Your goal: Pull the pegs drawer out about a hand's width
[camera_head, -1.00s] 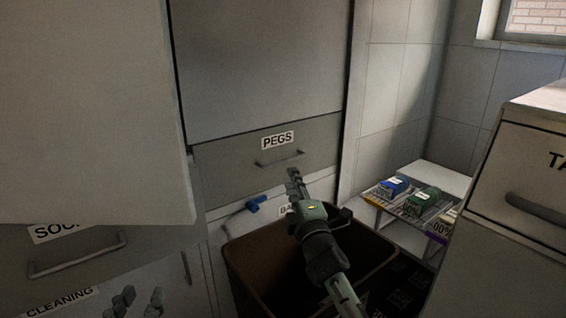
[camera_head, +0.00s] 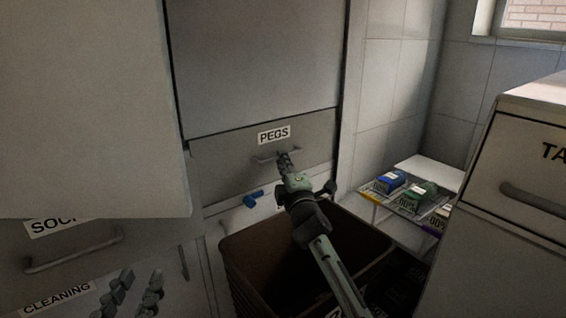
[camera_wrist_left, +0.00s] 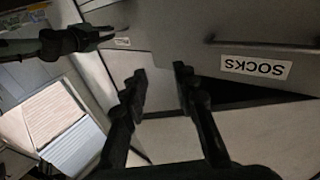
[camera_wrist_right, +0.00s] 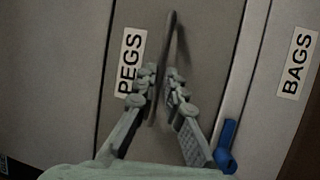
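The pegs drawer (camera_head: 225,170) is a grey front with a PEGS label and a bar handle (camera_head: 265,159). It looks closed, flush with the panel above. My left gripper (camera_head: 141,278) is low at the left, in front of the cleaning drawer. In the left wrist view its fingers (camera_wrist_left: 161,72) are apart and empty.
A brown open bin (camera_head: 245,245) stands below the pegs drawer, under my right arm. A blue piece (camera_head: 253,199) is on the front below. A white panel (camera_head: 90,110) juts out at left. A shelf with small boxes (camera_head: 392,180) and another cabinet (camera_head: 510,200) stand at right.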

